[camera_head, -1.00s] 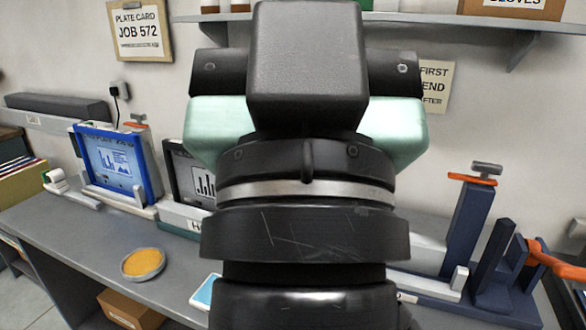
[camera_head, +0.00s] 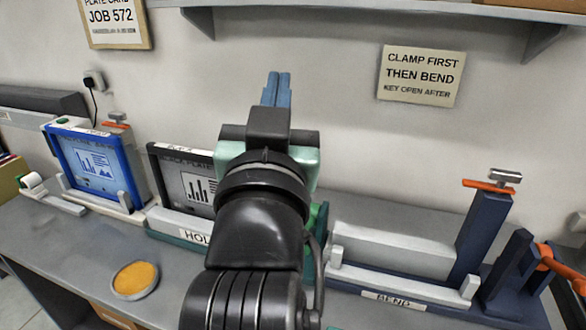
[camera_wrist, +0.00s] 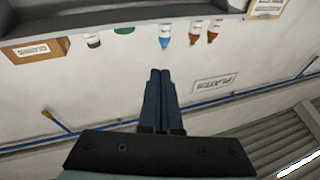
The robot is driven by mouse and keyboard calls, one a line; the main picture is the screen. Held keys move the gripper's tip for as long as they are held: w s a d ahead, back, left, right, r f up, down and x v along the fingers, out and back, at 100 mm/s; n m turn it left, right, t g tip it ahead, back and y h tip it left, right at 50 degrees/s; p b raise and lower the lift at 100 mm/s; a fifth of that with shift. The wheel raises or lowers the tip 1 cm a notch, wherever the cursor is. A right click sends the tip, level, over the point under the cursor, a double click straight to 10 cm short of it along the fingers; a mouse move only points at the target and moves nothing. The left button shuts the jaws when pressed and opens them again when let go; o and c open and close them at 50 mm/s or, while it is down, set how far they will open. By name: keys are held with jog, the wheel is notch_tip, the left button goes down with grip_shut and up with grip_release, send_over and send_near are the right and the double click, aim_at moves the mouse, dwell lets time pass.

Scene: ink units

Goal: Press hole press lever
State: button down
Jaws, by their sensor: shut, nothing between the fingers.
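The hole press (camera_head: 195,232) stands on the bench behind my arm, with a white label partly reading "HOL" on its front. A dark-framed plate (camera_head: 185,180) stands at its left end. A green part (camera_head: 318,215) shows just right of my wrist; I cannot tell whether it is the lever. The rest of the press is hidden behind my arm. My gripper (camera_head: 276,82) is shut and empty, raised above the press with its blue fingers pointing up. It also shows in the wrist view (camera_wrist: 160,80), in front of the wall, touching nothing.
The bend unit (camera_head: 400,297) with orange handles is on the right. A dish of orange material (camera_head: 135,279) sits on the bench front (camera_head: 75,262). A shelf (camera_head: 420,8) overhangs the wall.

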jog(key=w+f+m+g+h+p, duration=0.1)
jog(key=f+g, duration=0.4)
jog(key=f, duration=0.6)
jog(key=w+a+f+m+g+h+p, duration=0.1)
jog(key=f+g+p, duration=0.3)
jog(key=f, duration=0.7)
jog(key=shift+w+f+g+h, duration=0.4)
jog(key=shift+w+g, duration=0.2)
jog(key=shift+w+p, duration=0.15)
jog(key=shift+p, duration=0.15)
jog(key=p+x, duration=0.2)
jog(key=x, duration=0.7)
jog(key=shift+w, duration=0.1)
jog(key=f, duration=0.1)
jog(key=f+p, duration=0.1)
jog(key=f, duration=0.1)
jog(key=shift+s+a, duration=0.1)
jog(key=shift+s, duration=0.15)
jog(key=shift+s+f+p, duration=0.15)
jog(key=shift+f+p, duration=0.2)
jog(key=shift+f, duration=0.25)
